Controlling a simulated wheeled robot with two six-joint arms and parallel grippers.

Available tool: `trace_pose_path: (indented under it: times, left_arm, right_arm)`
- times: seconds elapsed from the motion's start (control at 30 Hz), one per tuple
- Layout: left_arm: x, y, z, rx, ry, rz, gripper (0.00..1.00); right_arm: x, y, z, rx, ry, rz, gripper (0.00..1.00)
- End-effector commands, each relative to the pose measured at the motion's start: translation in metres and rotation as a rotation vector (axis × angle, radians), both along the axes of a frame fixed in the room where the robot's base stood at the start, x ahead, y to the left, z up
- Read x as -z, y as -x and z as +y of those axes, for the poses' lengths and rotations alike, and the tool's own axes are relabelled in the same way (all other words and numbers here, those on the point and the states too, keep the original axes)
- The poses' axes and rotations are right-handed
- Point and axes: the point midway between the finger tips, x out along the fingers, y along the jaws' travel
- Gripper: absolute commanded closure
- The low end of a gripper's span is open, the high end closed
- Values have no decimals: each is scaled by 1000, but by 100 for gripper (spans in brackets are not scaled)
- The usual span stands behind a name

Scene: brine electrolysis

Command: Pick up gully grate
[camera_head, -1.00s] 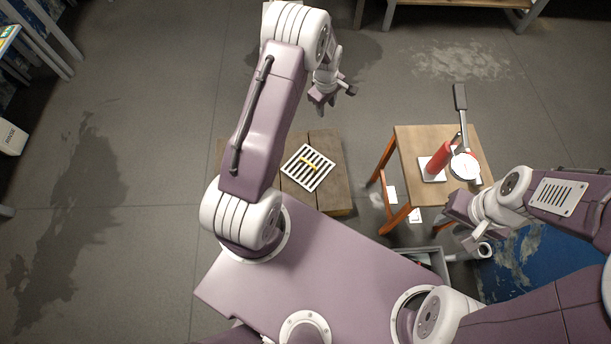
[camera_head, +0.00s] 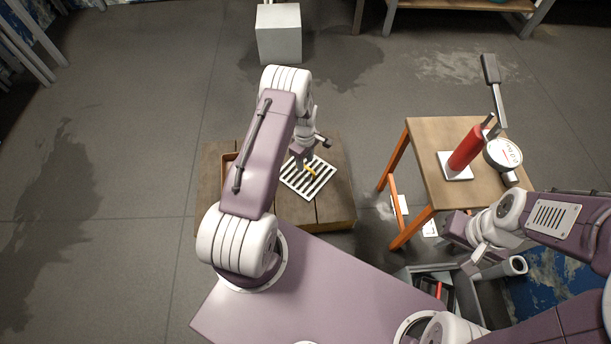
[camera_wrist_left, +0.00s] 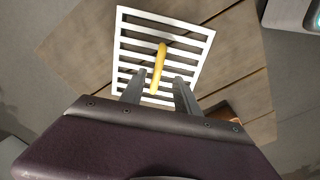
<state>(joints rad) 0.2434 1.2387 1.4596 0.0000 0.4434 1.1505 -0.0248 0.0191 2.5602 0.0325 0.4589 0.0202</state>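The gully grate (camera_head: 322,186) is a white slatted square with a yellow handle (camera_head: 310,171) across its middle. It lies on a low wooden platform (camera_head: 335,210). In the left wrist view the grate (camera_wrist_left: 192,38) lies ahead of the fingers, and its yellow handle (camera_wrist_left: 159,66) shows between the two fingertips. My left gripper (camera_head: 303,166) is open and points down over the grate, close to the handle; whether it touches cannot be told. My right gripper (camera_head: 450,233) is beside the wooden table, away from the grate; its fingers are not clear.
A wooden table (camera_head: 437,135) on the right carries a red cylinder (camera_head: 467,148) and a round gauge (camera_head: 503,153). A grey bin (camera_head: 412,273) stands below it. A white box (camera_head: 279,40) stands at the back. The floor left of the platform is clear.

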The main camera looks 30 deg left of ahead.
Motion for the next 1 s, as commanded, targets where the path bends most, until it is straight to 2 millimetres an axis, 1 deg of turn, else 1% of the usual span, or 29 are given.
trace_pose_path:
  times: [0.07, 0.17, 0.27, 0.33, 0.4, 0.57, 0.67, 0.7, 0.73, 1.0]
  left_arm:
    - [4, -1, 0, 0, 0, -1, 62]
    - [20, -2, 0, 0, 0, 0, 62]
    - [40, -5, 0, 0, 0, 0, 62]
    - [51, -5, 0, 0, 0, 1, 62]
    - [53, -5, 0, 0, 0, 0, 62]
    - [49, -5, 0, 0, 0, 0, 62]
    - [49, -5, 0, 0, 0, 0, 87]
    - [49, -5, 0, 0, 0, 0, 98]
    - [49, -5, 0, 0, 0, 0, 100]
    - [49, -5, 0, 0, 0, 0, 100]
  right_arm:
    - [4, 0, 0, 0, 0, -1, 68]
    - [20, 0, 0, 0, 0, -1, 68]
    - [41, 0, 0, 0, 0, 0, 68]
    - [48, 0, 0, 0, 0, 0, 68]
    - [49, 0, 0, 0, 0, 0, 68]
    - [45, 0, 0, 0, 0, 0, 68]
    - [45, 0, 0, 0, 0, 0, 68]
    - [45, 0, 0, 0, 0, 0, 68]
    - [45, 0, 0, 0, 0, 0, 68]
    - [45, 0, 0, 0, 0, 0, 68]
